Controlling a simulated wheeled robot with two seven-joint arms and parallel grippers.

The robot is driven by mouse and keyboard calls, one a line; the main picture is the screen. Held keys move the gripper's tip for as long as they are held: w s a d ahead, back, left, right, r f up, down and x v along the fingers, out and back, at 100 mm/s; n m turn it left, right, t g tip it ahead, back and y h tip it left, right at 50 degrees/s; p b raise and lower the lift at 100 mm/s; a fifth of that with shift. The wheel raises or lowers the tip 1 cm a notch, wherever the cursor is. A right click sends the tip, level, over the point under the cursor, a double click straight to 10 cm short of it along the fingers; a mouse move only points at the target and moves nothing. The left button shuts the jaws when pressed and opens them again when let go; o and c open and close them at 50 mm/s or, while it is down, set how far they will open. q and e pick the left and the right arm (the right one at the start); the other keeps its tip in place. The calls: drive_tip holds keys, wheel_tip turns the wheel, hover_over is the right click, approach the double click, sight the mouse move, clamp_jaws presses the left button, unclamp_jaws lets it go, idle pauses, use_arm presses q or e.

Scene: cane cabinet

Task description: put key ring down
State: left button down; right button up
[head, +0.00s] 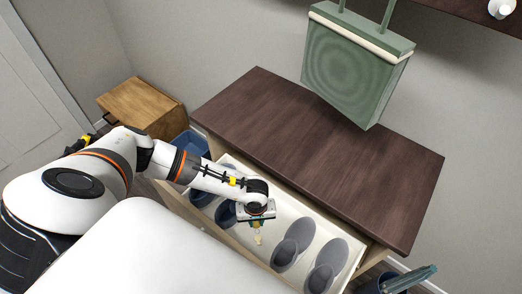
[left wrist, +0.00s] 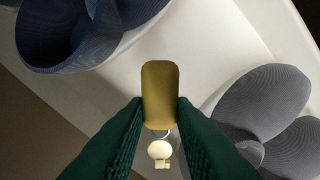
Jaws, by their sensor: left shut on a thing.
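My left gripper (head: 257,228) is over the open drawer (head: 318,222) of the cabinet, between the blue slippers and the grey slippers. In the left wrist view its green fingers (left wrist: 160,128) are shut on the key ring (left wrist: 160,92), whose gold-coloured tag sits between the fingertips. A small ring and a pale key-like piece hang below the tag. The key ring also shows as a small pale piece under the gripper in the head view (head: 257,239). The white drawer floor (left wrist: 190,50) lies below it. I cannot tell whether the key ring touches it. My right gripper is not in view.
Grey slippers (head: 292,244) stand in the drawer to the right, and blue slippers (head: 226,212) to the left. The dark cabinet top (head: 310,155) is bare. A green hanging bag (head: 352,68) is above it. A wooden side cabinet (head: 143,103) stands at the left.

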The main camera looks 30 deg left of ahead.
sight(257, 227)
use_arm(q)
drive_tip(key=f, duration=0.5)
drive_tip(key=shift+d+f, duration=0.2)
wheel_tip(257, 227, down, 4)
drive_tip(key=shift+a+f+b, duration=0.1)
drive_tip(key=shift+b, duration=0.25)
drive_tip(key=shift+f, duration=0.1)
drive_tip(key=c, duration=1.2)
unclamp_jaws()
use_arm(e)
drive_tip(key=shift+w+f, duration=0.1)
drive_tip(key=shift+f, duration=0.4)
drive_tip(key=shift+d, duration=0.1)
